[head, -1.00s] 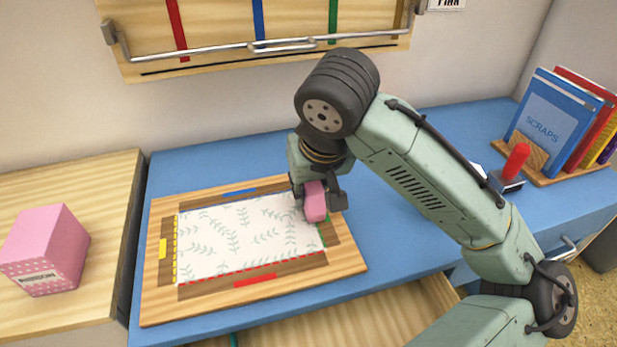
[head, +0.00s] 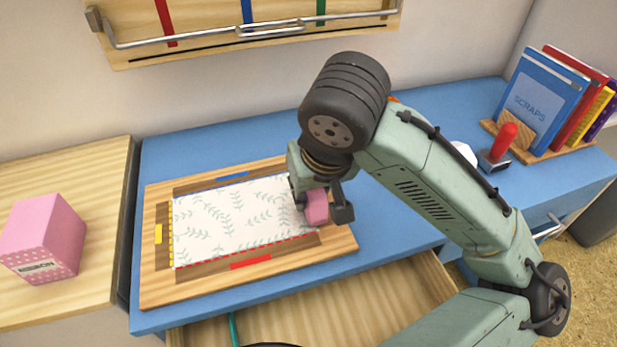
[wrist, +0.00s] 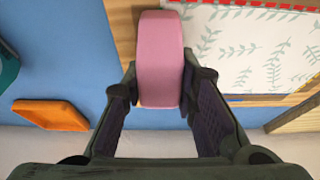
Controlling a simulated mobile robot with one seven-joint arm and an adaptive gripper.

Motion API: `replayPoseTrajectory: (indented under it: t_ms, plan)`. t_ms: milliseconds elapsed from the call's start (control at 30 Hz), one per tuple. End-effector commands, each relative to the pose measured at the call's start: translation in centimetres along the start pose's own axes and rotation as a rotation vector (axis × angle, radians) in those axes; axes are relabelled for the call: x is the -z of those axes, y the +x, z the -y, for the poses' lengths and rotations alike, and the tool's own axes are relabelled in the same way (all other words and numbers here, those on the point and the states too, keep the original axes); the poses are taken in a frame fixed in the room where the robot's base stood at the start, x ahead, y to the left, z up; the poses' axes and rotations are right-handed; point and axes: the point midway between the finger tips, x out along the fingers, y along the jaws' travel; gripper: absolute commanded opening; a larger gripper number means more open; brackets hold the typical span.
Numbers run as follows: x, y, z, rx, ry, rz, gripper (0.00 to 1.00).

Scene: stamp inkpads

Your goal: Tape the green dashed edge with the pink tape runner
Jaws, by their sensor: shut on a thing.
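My gripper (head: 322,205) is shut on the pink tape runner (head: 316,207). The runner also fills the middle of the wrist view (wrist: 160,60), between the two fingers. It is at the right edge of the leaf-patterned paper (head: 225,220), near the front right corner. The runner and gripper cover the green dashed edge, and I cannot tell whether the runner touches the paper. The paper lies on a wooden board (head: 160,290). Its red dashed edge (head: 285,240) is at the front, yellow at the left and blue at the back.
A pink box (head: 42,238) stands on the wooden surface at the left. A red-handled stamp (head: 505,140) and a book rack (head: 545,150) are at the back right. A drawer (head: 330,310) is open in front. An orange item (wrist: 50,115) lies on the blue top.

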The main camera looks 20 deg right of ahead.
Motion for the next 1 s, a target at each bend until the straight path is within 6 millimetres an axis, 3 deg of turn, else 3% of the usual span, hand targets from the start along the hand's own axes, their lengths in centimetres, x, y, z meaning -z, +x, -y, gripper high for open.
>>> replayPoseTrajectory:
  t_ms: [1000]
  plan:
    - [-4.3, -1.6, 0.0, 0.0, -0.001, 0.001, 0.04]
